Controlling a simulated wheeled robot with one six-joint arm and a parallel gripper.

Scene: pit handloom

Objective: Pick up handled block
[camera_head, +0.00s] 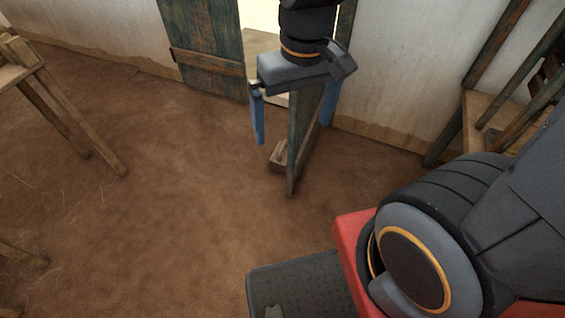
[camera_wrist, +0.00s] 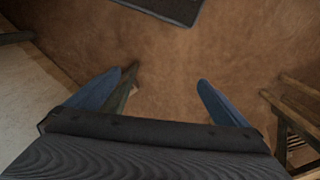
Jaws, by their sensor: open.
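A small brown wooden block (camera_head: 279,155) lies on the earth floor in the head view, close by the lower edge of an open door leaf. The door leaf partly hides it, and I cannot make out a handle. My gripper (camera_head: 292,131) is open and points down, with blue fingers spread wide and nothing seen between them but the door leaf in the background or close by. In the head view it appears above the block, apart from it. In the wrist view my gripper (camera_wrist: 160,80) is open over brown floor; I cannot surely pick out the block there.
The open door leaf (camera_head: 300,145) stands edge-on near my gripper; its edge also shows by the left finger in the wrist view (camera_wrist: 122,98). A second door leaf (camera_head: 203,50) is at the wall. Wooden frames stand left (camera_head: 65,110) and right (camera_head: 490,105). The floor at centre left is clear.

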